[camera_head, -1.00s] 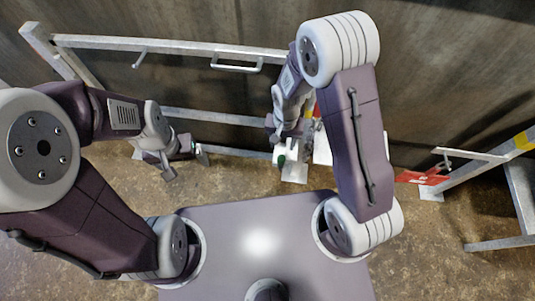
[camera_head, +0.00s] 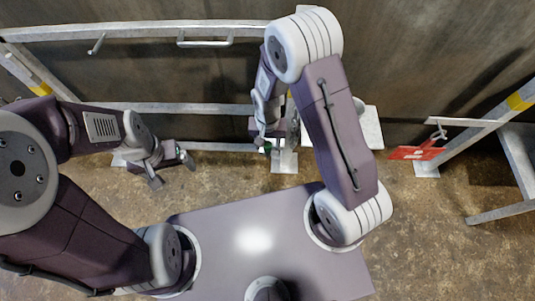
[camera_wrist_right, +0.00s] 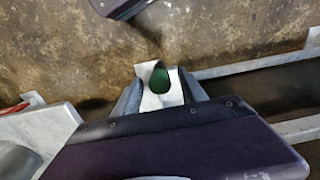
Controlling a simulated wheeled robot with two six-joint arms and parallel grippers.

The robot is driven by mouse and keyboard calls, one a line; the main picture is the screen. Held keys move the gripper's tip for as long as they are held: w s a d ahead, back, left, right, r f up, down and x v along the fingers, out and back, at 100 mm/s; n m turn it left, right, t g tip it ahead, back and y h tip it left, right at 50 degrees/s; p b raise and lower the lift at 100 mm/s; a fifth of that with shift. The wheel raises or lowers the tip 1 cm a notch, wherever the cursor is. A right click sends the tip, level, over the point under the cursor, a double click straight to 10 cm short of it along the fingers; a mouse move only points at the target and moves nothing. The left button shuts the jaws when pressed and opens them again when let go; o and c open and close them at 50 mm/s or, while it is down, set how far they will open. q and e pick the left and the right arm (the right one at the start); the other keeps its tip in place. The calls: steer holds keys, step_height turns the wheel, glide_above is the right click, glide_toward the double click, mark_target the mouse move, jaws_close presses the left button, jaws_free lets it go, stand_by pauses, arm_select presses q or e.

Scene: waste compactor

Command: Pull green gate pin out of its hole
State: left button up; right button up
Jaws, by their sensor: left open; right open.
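The green gate pin's head (camera_wrist_right: 160,82) shows in the right wrist view between the fingers of my right gripper (camera_wrist_right: 161,94), in front of a pale metal plate. In the head view a small bit of green (camera_head: 267,147) shows at the tip of my right gripper (camera_head: 269,143). My right gripper is open around the green head, and I cannot tell whether a finger touches it. The pin's shaft and hole are hidden. My left gripper (camera_head: 172,168) is open, low over the floor to the left and apart from the pin.
A grey metal rail frame (camera_head: 140,32) with a handle (camera_head: 205,42) runs along the dark wall. A pale foot plate (camera_head: 285,162) stands on the floor by my right gripper. Brown floor lies open in front.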

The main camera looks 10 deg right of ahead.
jaws_close()
steer(key=shift+r+p, duration=0.4)
steer(key=shift+p, duration=0.25)
stand_by(0.4)
steer(key=shift+r, duration=0.1)
step_height(320, 180, up, 11)
steer(key=p, duration=1.1)
stand_by(0.9)
steer(key=shift+s, duration=0.1)
